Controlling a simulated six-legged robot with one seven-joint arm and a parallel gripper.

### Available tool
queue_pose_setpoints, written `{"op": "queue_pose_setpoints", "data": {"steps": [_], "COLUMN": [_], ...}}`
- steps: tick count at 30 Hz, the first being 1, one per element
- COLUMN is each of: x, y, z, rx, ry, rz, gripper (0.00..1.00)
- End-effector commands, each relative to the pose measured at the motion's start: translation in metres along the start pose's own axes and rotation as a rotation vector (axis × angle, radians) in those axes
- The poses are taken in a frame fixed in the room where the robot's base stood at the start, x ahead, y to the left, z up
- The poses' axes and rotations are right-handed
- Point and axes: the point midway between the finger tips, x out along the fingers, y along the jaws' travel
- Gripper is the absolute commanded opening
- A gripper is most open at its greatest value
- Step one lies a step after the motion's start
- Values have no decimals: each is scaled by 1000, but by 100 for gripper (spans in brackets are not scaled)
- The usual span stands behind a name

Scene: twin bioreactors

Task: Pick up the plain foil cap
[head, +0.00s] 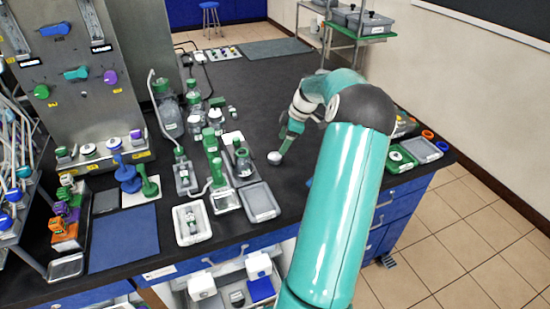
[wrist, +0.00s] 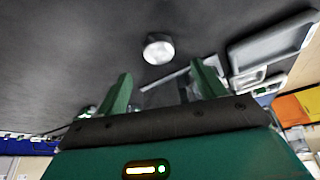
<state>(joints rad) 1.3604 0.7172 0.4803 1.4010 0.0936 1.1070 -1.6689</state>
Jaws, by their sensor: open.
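A small round pale cap, which looks like the plain foil cap (head: 274,158), sits on the dark benchtop just by the end of my arm. In the wrist view the cap (wrist: 158,48) shows as a bright disc beyond the fingertips, roughly centred between them. My gripper (wrist: 160,70) is open, with its two green fingers apart and nothing visible between them. In the head view my gripper (head: 284,149) is low over the bench, close to the cap. Whether it touches the cap cannot be told.
A grey tray (head: 260,202) and a white tray (head: 192,223) lie left of the cap. Green-capped glassware (head: 196,110) stands farther back left. A green tray (head: 401,158) is at the right edge. The dark bench (head: 262,85) behind is mostly clear.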

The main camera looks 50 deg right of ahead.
Motion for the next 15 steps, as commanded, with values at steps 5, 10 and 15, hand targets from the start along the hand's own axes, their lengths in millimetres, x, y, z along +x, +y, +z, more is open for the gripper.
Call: {"op": "queue_pose_setpoints", "data": {"steps": [5, 10, 15], "x": [15, 31, 58], "y": [0, 0, 1], "z": [0, 0, 0], "rx": [1, 1, -1], "ry": [0, 2, 1], "rz": [0, -2, -3], "gripper": [69, 69, 69]}}
